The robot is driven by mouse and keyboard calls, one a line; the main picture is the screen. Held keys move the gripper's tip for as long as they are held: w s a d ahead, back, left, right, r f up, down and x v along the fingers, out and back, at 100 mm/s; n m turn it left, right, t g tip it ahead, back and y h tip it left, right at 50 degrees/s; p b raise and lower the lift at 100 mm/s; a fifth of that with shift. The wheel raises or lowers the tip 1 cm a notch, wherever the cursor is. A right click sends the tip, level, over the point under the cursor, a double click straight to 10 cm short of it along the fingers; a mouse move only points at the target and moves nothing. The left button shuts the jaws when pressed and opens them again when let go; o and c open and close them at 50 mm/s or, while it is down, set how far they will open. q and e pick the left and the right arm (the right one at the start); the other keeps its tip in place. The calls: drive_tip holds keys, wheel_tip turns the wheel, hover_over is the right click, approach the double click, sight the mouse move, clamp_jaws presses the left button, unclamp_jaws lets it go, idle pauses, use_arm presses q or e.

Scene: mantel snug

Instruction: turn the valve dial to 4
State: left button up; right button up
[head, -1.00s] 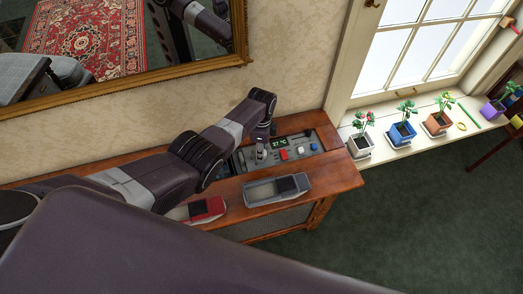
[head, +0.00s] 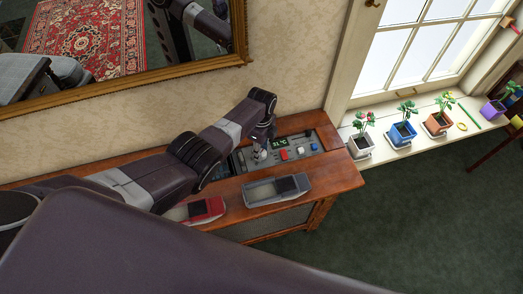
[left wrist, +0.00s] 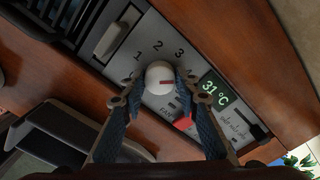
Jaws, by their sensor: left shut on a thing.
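The valve dial (left wrist: 159,77) is a round white knob on the grey control panel (left wrist: 130,50), with the numbers 1, 2, 3 and a partly hidden 4 around it. My left gripper (left wrist: 158,84) is shut on the dial, one finger on each side, and the right finger covers part of the 4. In the head view the left gripper (head: 260,146) is over the panel. A green display (left wrist: 215,91) beside the dial reads 31 °C. My right gripper is not in view.
The panel sits in a wooden cabinet top (head: 335,177). Potted plants stand on the windowsill (head: 400,150).

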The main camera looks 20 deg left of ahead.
use_arm(q)
drive_tip(key=o, duration=1.2)
drive_tip(key=shift+c, duration=0.2)
wheel_tip(320, 180, up, 12)
